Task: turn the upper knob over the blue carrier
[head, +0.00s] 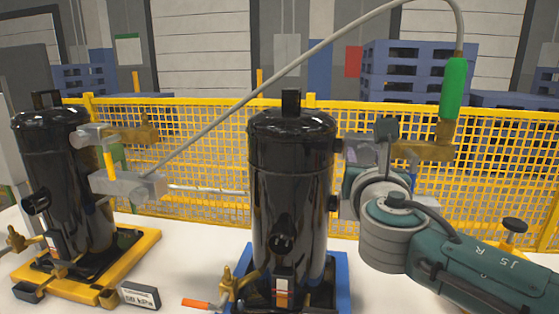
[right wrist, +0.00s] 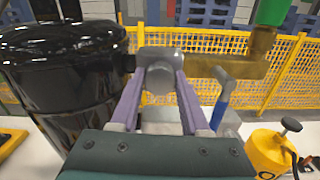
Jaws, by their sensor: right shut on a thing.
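The black compressor (head: 290,180) in the middle stands upright on the blue carrier (head: 342,280). Its upper knob (right wrist: 160,76), grey and rounded, sits on the right side near the top in the right wrist view. My right gripper (head: 362,152) reaches in from the right at that height. Its two purple fingers lie on either side of the knob in the right wrist view and are shut on it. In the head view my gripper and wrist hide most of the knob. My left gripper is not in view.
A brass fitting (head: 420,151) with a green-sleeved hose (head: 454,88) stands just right of the knob. A blue lever (right wrist: 222,100) is close to my right finger. Another black compressor (head: 65,180) stands on a yellow carrier (head: 60,285) at left. A yellow mesh fence (head: 480,170) runs behind.

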